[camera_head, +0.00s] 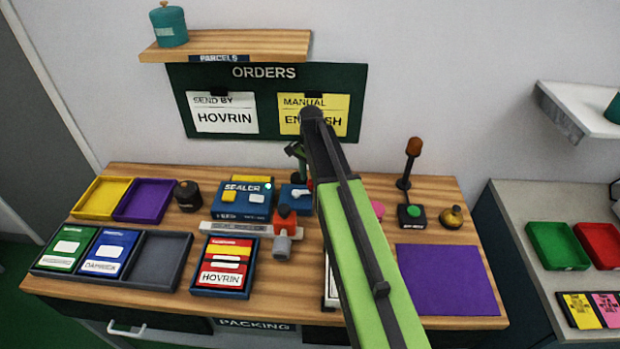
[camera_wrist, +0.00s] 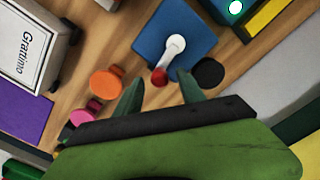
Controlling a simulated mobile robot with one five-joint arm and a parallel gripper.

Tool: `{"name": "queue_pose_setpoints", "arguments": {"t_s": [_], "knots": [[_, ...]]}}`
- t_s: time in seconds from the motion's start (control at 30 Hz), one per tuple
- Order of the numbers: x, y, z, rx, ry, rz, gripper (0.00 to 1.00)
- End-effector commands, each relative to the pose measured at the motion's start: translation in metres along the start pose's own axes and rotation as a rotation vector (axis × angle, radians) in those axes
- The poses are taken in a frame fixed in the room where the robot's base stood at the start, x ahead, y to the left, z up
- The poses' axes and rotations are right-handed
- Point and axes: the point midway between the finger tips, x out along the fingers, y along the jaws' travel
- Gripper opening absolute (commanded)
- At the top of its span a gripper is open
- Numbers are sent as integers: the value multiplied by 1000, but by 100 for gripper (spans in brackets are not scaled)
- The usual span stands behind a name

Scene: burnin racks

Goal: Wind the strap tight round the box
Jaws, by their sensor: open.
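A blue base with a white crank lever (camera_head: 297,193) stands at the back middle of the wooden bench. In the wrist view the lever (camera_wrist: 174,46) ends in a red knob (camera_wrist: 159,77). My gripper (camera_wrist: 160,88) is open, its two green fingers to either side of and just short of the knob, not closed on it. In the head view my gripper (camera_head: 297,152) shows above the crank. A white box marked Grattimo (camera_wrist: 28,45) is at the left of the wrist view; my arm hides most of that spot in the head view. I cannot make out a strap.
A blue sealer (camera_head: 243,202) and a red-and-grey tool (camera_head: 284,232) stand left of the crank. A tray (camera_head: 222,292) holds a HOVRIN-labelled item. Orange (camera_wrist: 105,83) and black (camera_wrist: 208,73) round pieces lie near my fingers. A purple mat (camera_head: 447,280) is clear.

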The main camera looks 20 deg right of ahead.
Motion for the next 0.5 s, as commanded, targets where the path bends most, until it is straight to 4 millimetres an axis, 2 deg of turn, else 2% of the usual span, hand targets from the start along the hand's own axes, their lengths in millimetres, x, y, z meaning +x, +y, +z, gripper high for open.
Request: {"name": "queue_pose_setpoints", "arguments": {"t_s": [0.03, 0.4, 0.5], "knots": [[-13, 0, 0, 0, 0, 0, 46], [-94, -1, 0, 0, 0, 0, 46], [-108, -1, 0, 0, -1, 0, 46]]}}
